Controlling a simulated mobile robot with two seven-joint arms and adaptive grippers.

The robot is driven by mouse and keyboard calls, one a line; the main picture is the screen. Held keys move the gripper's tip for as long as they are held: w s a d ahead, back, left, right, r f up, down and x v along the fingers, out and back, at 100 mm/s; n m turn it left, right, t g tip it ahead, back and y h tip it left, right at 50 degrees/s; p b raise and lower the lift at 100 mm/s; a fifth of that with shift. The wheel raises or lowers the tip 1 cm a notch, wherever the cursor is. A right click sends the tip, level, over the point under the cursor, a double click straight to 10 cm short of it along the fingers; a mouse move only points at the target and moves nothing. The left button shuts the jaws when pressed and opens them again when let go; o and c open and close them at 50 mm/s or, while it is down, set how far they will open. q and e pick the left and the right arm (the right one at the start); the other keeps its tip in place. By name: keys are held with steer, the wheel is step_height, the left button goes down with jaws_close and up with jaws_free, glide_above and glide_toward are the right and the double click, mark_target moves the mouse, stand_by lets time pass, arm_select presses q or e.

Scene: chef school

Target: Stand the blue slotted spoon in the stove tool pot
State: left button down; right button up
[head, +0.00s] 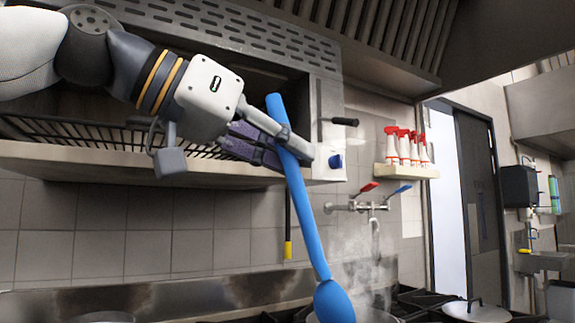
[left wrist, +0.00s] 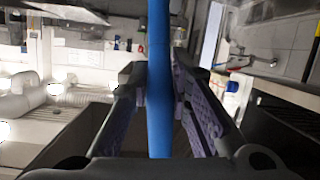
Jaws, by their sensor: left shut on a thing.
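The blue slotted spoon (head: 307,210) hangs from my left gripper (head: 287,150), tilted, with its handle end up and its bowl (head: 333,301) down at the bottom edge of the head view. My left gripper is shut on the upper handle, well above the stove. The left wrist view shows the blue handle (left wrist: 159,85) between the two purple-padded fingers. The slots cannot be made out. I cannot identify the stove tool pot in either view. My right gripper is not in view.
A wall tap (head: 372,206) and a shelf of spray bottles (head: 404,172) are behind. A grill unit (head: 60,160) is close behind my left arm.

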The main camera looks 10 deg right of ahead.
arm_select(q)
steer(key=shift+s+a, duration=0.1)
steer(key=shift+a, duration=0.1)
step_height(320, 180, down, 20)
steer(key=shift+d, duration=0.25)
stand_by(0.8)
steer(key=shift+f, duration=0.1)
steer(key=c, duration=1.4)
jaws_free()
